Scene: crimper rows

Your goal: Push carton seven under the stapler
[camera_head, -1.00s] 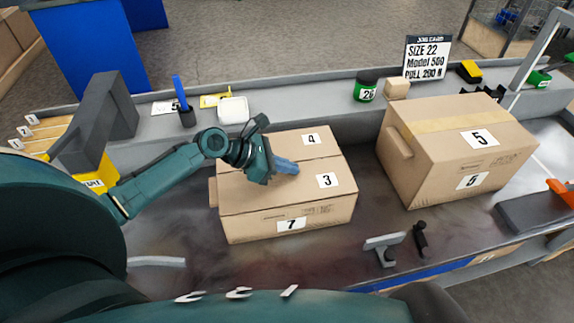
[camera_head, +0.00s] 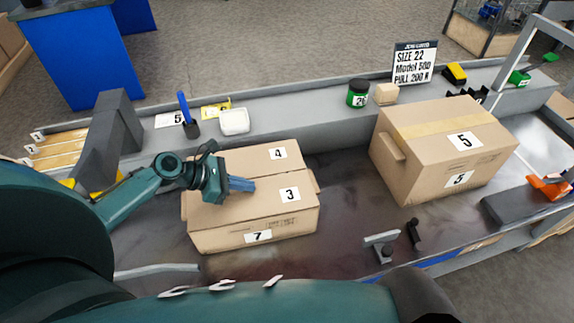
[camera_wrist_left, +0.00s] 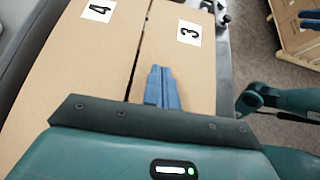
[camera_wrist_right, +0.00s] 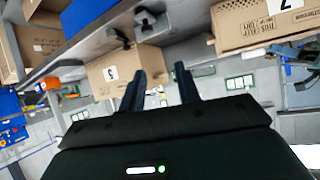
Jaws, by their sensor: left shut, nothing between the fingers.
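Carton seven (camera_head: 215,241) is a brown box on the dark bench surface, with a 7 label on its front and labels 3 and 4 on its closed top flaps. My left gripper (camera_head: 252,185) is shut and empty, its blue fingers lying over the carton's top by the middle seam. In the left wrist view the fingertips (camera_wrist_left: 160,72) are over the flap marked 3; contact is unclear. The dark grey angled housing (camera_head: 112,135) with yellow parts, left of the carton, looks like the stapler; my arm hides its lower part. My right gripper (camera_wrist_right: 160,85) is open, with nothing between its fingers.
A larger carton marked 5 (camera_head: 420,125) stands to the right, with clear bench between. A green jar (camera_head: 358,94), a white dish (camera_head: 234,122) and a sign (camera_head: 414,63) line the rear ledge. A small black and grey fixture (camera_head: 382,245) is at the front edge.

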